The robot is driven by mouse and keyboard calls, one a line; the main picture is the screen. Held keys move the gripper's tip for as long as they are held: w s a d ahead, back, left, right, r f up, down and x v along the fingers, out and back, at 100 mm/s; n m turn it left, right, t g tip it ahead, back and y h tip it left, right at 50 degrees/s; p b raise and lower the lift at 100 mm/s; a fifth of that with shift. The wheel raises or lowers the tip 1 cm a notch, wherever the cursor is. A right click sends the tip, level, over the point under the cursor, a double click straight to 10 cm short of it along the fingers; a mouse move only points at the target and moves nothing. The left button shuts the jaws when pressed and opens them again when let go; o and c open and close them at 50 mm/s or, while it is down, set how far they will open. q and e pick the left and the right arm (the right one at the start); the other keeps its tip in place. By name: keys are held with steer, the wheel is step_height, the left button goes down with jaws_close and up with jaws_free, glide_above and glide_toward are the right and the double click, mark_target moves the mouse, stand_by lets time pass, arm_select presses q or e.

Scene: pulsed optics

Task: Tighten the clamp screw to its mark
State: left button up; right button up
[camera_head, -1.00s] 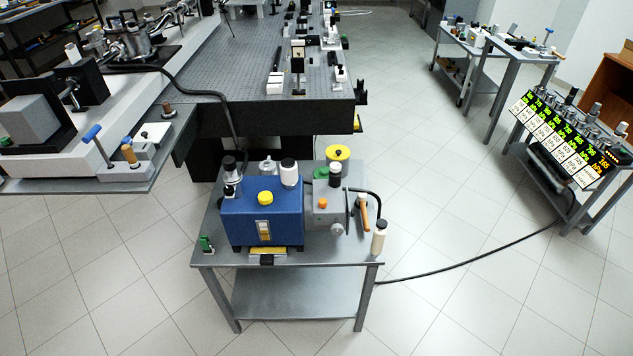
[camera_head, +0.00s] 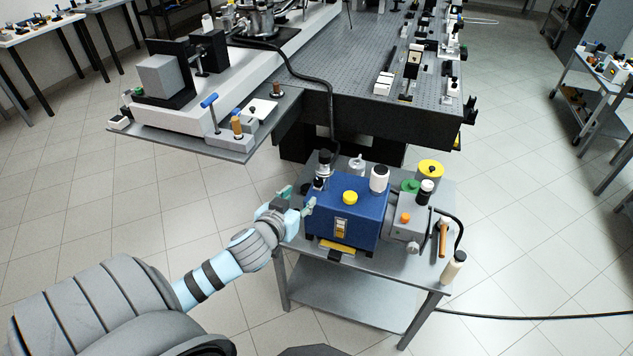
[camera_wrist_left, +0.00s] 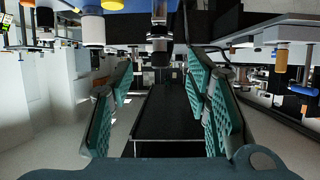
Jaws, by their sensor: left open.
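A T-handled screw with a blue bar (camera_head: 209,101) stands upright on a grey block (camera_head: 232,138) on the side shelf at upper left; I take it for the clamp screw. Its mark is too small to make out. An orange-brown knob (camera_head: 237,127) is beside it. My left gripper (camera_head: 297,198) is open and empty, at the left end of the blue box, well below and right of the screw. In the left wrist view its teal fingers (camera_wrist_left: 160,85) stand apart with nothing between them. My right gripper is not in view.
The blue box (camera_head: 345,217) with a yellow knob stands on a small grey cart (camera_head: 385,265), close to my left gripper. A grey unit (camera_head: 402,225) adjoins it. Floor at left is open.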

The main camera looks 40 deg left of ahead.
mark_target(318, 181)
arm_select(q)
steer(key=x, duration=0.4)
steer(key=b+x, duration=0.1)
steer(key=x, duration=0.3)
steer(key=b+x, duration=0.1)
steer(key=x, duration=0.4)
steer(key=shift+s+d+f, duration=0.1)
steer(key=shift+s+f, duration=0.05)
steer(key=shift+f, duration=0.15)
steer(key=shift+w, duration=0.25)
